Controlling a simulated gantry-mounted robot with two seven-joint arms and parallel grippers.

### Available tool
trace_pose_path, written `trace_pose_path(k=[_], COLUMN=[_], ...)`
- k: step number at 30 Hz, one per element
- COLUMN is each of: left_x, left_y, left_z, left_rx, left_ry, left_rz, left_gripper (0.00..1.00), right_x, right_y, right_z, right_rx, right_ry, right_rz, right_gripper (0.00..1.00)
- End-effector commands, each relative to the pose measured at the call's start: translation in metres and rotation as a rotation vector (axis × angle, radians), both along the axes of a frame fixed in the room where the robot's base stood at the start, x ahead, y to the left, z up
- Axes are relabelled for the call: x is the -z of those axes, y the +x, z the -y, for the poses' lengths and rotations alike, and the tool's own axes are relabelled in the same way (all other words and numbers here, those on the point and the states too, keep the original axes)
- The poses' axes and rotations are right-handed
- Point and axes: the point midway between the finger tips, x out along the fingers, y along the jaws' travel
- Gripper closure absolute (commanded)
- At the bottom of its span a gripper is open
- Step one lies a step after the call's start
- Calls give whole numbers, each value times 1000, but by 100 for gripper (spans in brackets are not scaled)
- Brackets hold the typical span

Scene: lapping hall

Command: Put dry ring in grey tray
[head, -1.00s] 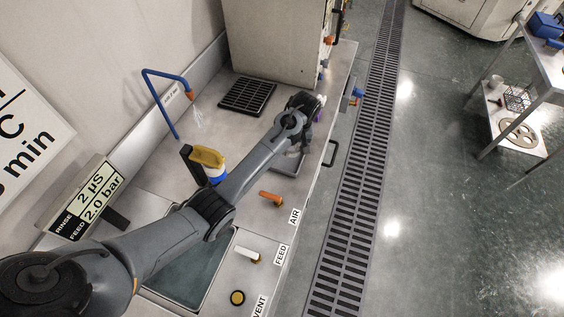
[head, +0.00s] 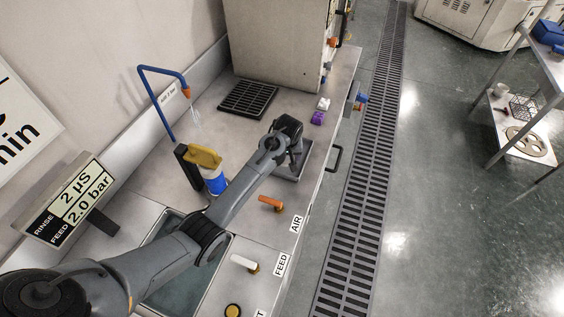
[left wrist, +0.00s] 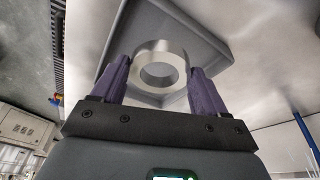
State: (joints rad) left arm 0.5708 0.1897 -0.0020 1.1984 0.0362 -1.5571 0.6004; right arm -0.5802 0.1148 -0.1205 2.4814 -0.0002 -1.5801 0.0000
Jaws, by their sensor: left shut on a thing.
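The ring (left wrist: 160,49) is a pale metal ring with a wide round hole. In the left wrist view it sits between the purple fingers of my left gripper (left wrist: 161,78), which is shut on it. The grey tray (left wrist: 214,38) shows behind the ring in that view, apparently empty where visible. In the head view my left gripper (head: 296,160) is over the grey tray (head: 300,172), near the bench's right edge; the ring is hidden there. I cannot tell the gap between ring and tray. My right gripper is not in view.
An orange valve handle (head: 270,203) is nearer.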

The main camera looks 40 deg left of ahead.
Motion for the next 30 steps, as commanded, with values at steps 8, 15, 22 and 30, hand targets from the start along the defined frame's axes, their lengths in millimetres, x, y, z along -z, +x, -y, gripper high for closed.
trace_pose_path(k=[8, 15, 22, 30], left_x=[12, 32, 52, 52], left_y=[2, 2, 2, 2], left_z=[-21, -21, -21, -21], left_rx=[2, 2, 1, 1], left_ry=[0, 0, -1, -1], left_rz=[3, 0, 2, 2], left_gripper=[70, 70, 70, 70], right_x=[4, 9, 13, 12], right_y=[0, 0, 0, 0], right_z=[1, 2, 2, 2], right_rx=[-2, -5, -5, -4], right_ry=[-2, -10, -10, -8], right_rz=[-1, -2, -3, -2], right_gripper=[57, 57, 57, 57])
